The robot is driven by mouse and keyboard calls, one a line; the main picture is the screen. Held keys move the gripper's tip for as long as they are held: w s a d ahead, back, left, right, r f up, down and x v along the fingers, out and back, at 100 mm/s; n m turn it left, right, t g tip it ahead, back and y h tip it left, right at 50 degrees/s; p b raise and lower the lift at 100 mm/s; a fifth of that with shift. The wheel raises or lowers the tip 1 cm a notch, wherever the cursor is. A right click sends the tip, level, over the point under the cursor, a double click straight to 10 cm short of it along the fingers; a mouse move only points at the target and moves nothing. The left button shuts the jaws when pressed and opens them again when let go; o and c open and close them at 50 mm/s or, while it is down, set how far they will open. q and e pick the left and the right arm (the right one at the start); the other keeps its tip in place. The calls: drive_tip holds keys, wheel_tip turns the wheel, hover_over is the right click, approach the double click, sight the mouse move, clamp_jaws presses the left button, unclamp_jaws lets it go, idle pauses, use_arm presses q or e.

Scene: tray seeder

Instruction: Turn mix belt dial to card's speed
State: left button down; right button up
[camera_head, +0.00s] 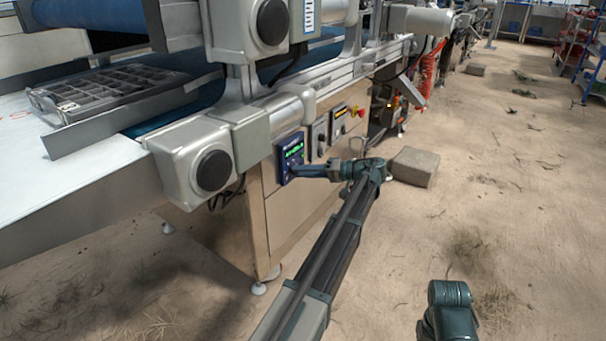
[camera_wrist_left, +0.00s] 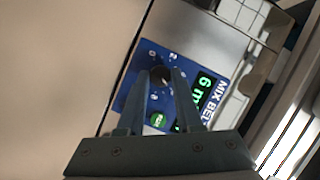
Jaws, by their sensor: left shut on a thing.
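The blue MIX BELT panel (camera_head: 290,152) is on the machine's side, and it also shows tilted in the left wrist view (camera_wrist_left: 188,62). Its display (camera_wrist_left: 203,92) has green characters starting with a 6; the rest is partly hidden by a finger. The dark round dial (camera_wrist_left: 161,75) has white marks around it. My left gripper (camera_wrist_left: 160,78) is shut on the dial, one finger on each side. In the head view my left gripper (camera_head: 294,172) reaches the panel from the right. The dial's pointer is too small to read. A blue-and-white card (camera_head: 309,16) is above, unreadable here.
More control panels (camera_head: 319,138) and a red emergency button (camera_head: 358,111) are right of the panel. A seed tray (camera_head: 110,92) lies on the belt at left. A stone block (camera_head: 414,167) is on the sandy floor, which is largely open at right.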

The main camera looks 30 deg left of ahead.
idle(0.4)
use_arm(q)
drive_tip(key=c, duration=0.6)
unclamp_jaws()
drive_tip(key=shift+d, duration=0.1)
drive_tip(key=p+v, duration=0.2)
drive_tip(key=v, duration=1.1)
drive_tip(key=shift+w+d, duration=0.1)
drive_tip(key=shift+d, duration=0.25)
